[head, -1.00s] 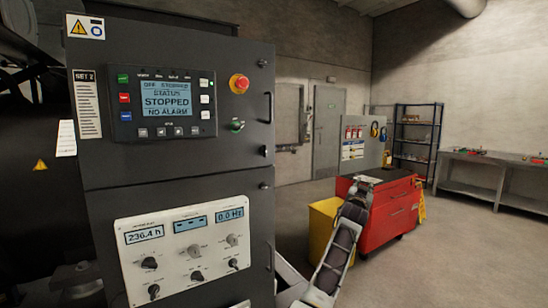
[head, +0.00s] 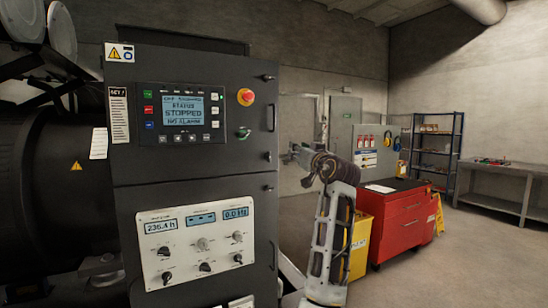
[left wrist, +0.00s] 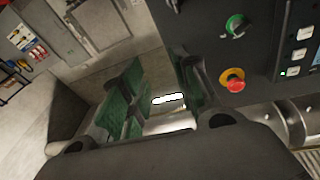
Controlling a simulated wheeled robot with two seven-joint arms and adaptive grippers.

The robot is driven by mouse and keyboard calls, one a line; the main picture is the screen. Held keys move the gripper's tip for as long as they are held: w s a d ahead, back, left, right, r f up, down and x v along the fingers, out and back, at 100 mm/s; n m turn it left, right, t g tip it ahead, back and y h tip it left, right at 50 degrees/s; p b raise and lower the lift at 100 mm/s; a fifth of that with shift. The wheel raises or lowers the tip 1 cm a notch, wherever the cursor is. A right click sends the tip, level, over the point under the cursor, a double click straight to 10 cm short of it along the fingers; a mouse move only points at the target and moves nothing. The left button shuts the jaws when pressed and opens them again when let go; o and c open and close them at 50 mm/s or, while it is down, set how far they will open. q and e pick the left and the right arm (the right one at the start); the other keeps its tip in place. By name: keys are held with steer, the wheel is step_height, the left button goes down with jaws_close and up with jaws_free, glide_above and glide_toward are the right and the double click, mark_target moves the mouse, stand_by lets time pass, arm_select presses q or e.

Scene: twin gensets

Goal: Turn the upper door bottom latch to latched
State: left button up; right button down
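The dark control cabinet's upper door (head: 150,75) carries a display reading STOPPED. Its bottom latch (head: 268,156) is a small dark fitting on the door's right edge in the head view; its turned position is too small to tell. My left gripper (head: 290,156) is just right of this latch, at about its height; I cannot tell whether they touch. In the left wrist view the gripper's two green-padded fingers (left wrist: 160,92) stand apart with nothing seen between them. The latch cannot be made out there. My right gripper is not in view.
On the upper door are a red emergency button (head: 246,97) and a vertical handle (head: 272,117). A lower door with a white control panel (head: 200,243) is below. A red tool cart (head: 400,222) and a yellow bin (head: 360,248) stand behind my arm. Open floor lies at right.

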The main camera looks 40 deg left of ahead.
arm_select(q)
steer(key=s+f+n+g, duration=0.1)
steer(key=a+f+n+g, duration=0.1)
steer(key=s+f+n+g, duration=0.1)
steer(key=shift+s+a, duration=0.3)
steer(key=shift+s, duration=0.05)
steer(key=shift+w+a+r, duration=0.1)
stand_by(0.3)
